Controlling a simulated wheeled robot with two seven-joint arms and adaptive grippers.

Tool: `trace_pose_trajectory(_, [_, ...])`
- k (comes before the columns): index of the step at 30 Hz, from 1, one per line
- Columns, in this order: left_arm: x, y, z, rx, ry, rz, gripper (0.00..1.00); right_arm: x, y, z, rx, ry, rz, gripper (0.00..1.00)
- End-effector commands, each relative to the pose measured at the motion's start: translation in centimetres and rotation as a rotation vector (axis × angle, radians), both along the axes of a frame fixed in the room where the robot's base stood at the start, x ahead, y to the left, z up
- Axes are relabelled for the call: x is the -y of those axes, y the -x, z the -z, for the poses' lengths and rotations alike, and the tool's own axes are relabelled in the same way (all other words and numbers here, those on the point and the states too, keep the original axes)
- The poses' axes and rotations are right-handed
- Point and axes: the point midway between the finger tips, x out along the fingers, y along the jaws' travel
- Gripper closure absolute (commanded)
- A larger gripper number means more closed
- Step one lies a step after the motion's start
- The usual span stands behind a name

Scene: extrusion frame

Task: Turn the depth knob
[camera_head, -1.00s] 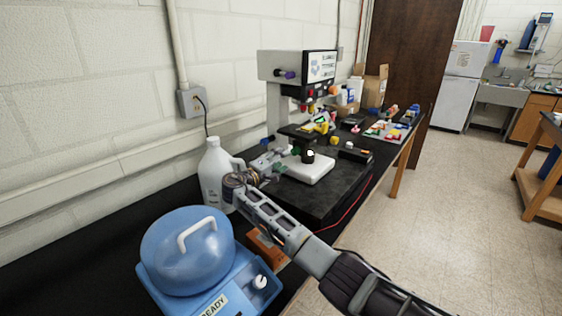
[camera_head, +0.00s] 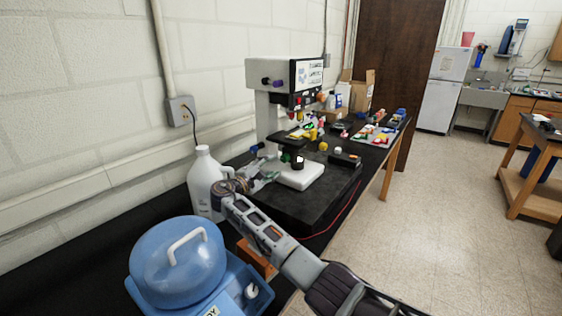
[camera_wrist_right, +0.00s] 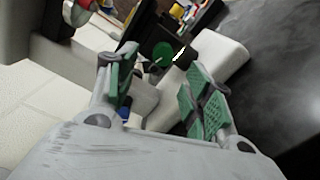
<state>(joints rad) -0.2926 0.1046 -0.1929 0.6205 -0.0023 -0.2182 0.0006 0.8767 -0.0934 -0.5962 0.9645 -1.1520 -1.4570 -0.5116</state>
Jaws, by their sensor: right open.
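The grey and white machine (camera_head: 267,110) stands on a dark slab, on a white base (camera_head: 300,176). A small green knob (camera_head: 285,157) shows low on it in the camera_head view. A round green knob (camera_wrist_right: 163,52) also shows in the right wrist view, ahead of and between my fingers. I cannot tell which knob is the depth knob. My right gripper (camera_head: 266,172) is beside the machine's lower part, its fingers (camera_wrist_right: 160,80) apart with green pads and nothing between them. The knob looks beyond the fingertips, apart from them. My left gripper is not in view.
A white jug (camera_head: 205,186) stands close left of my right gripper. A blue domed device (camera_head: 178,265) is at the front. Small coloured items and a cardboard box (camera_head: 360,90) stand behind the machine.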

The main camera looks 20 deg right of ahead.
Motion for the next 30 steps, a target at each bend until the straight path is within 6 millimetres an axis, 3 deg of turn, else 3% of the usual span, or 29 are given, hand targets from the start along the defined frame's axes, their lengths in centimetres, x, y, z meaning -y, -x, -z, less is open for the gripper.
trace_pose_trajectory(30, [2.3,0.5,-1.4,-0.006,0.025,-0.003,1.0,-0.3,0.2,0.0,-0.62,0.484,0.001,0.49])
